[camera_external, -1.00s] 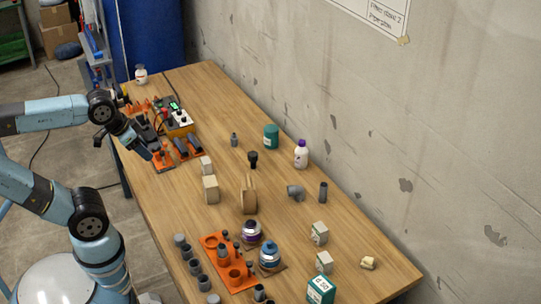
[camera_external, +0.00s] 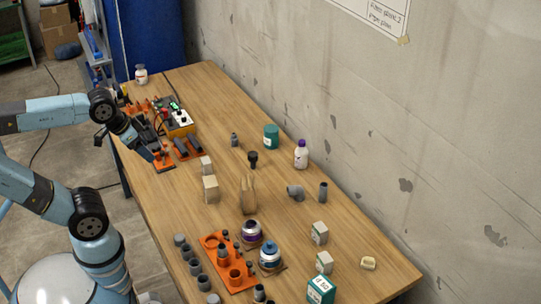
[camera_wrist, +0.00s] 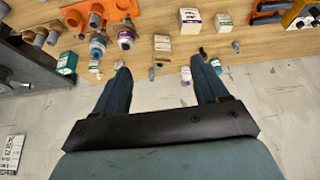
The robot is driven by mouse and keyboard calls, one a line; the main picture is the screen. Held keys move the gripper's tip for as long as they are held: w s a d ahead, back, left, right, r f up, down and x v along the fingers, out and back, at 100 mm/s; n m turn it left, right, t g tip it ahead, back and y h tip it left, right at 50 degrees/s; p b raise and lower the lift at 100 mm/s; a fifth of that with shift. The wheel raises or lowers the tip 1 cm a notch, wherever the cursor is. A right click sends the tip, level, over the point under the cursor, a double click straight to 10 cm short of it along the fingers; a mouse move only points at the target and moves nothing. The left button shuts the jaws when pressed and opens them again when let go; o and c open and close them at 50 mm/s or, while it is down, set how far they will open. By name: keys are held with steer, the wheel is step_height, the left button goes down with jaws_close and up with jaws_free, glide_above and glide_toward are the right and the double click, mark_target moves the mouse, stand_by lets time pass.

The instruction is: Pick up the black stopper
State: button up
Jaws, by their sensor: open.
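The black stopper (camera_external: 253,158) stands upright on the wooden table, near its middle, in the external view. In the wrist view a small dark shape (camera_wrist: 203,52), likely the stopper, shows just beyond the right fingertip. My gripper (camera_external: 156,156) is at the left side of the table, over the orange holders and well apart from the stopper. In the wrist view my gripper (camera_wrist: 160,70) has its two fingers spread wide, with nothing held between them.
A teal jar (camera_external: 271,137), a white bottle with a purple cap (camera_external: 301,154) and a small grey fitting (camera_external: 234,139) stand near the stopper. The wall (camera_external: 350,130) borders the far edge.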

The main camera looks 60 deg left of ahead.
steer(key=w+a+f+n+g+h, duration=0.1)
steer(key=w+a+f+n+h, duration=0.2)
steer(key=w, duration=0.6)
steer(key=w+a+f+n+g+h, duration=0.1)
steer(key=w+a+f+n+g, duration=0.1)
steer(key=w+n, duration=0.5)
steer(key=w+a+f+n+g+h, duration=0.1)
steer(key=w+a+f+n+h, duration=0.15)
steer(key=w, duration=0.85)
steer(key=w+a+f+n+t+h, duration=0.25)
steer(key=w+a+f+n, duration=0.25)
steer(key=w+a+f, duration=0.4)
steer(key=n+t+h, duration=0.3)
steer(key=n, duration=0.3)
glide_toward(257, 160)
steer(key=x, duration=1)
steer(key=shift+w+a+r, duration=0.1)
steer(key=shift+w+r, duration=0.1)
steer(key=shift+c, duration=0.5)
steer(key=c, duration=0.9)
steer(key=shift+c, duration=0.2)
